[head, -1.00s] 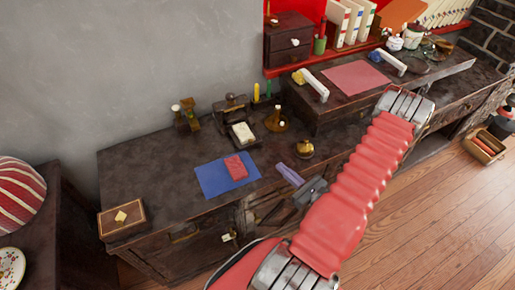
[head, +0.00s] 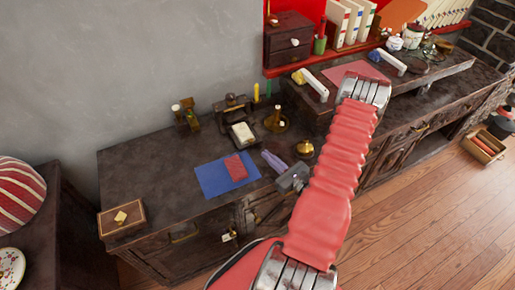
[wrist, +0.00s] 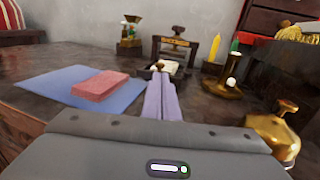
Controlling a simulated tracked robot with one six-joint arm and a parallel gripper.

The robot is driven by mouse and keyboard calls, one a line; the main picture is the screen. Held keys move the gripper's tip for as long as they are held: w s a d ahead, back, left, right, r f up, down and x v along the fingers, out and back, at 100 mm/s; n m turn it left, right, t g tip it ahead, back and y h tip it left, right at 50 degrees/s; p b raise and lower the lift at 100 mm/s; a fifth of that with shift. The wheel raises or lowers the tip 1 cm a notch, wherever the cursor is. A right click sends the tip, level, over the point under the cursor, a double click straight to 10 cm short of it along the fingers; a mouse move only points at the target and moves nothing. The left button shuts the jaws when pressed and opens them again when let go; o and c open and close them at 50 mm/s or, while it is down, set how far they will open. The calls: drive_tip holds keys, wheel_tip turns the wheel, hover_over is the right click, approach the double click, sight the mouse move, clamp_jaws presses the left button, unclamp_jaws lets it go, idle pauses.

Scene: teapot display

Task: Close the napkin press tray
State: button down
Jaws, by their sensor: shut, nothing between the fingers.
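The napkin press (head: 236,104) is a small dark frame at the back of the desk; in the wrist view its upright frame (wrist: 188,44) stands straight ahead. Its tray, holding a white napkin stack (head: 243,132), sticks out toward me; the stack also shows in the wrist view (wrist: 172,68). My gripper (head: 267,154) has purple fingers, closed together and empty, low over the desk in front of the tray. In the wrist view the fingertips (wrist: 158,77) line up with the tray front and partly hide it. I cannot tell whether they touch it.
A blue mat (head: 212,182) with a red block (head: 236,166) lies left of my gripper. A brass candle holder (head: 277,121) stands right of the press, and a brass bell-like piece (head: 305,148) is close on my right.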

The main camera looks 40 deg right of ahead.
sight(253, 142)
drive_tip(key=shift+w+d, duration=0.1)
drive_tip(key=shift+w, duration=3)
drive_tip(key=shift+d, duration=0.15)
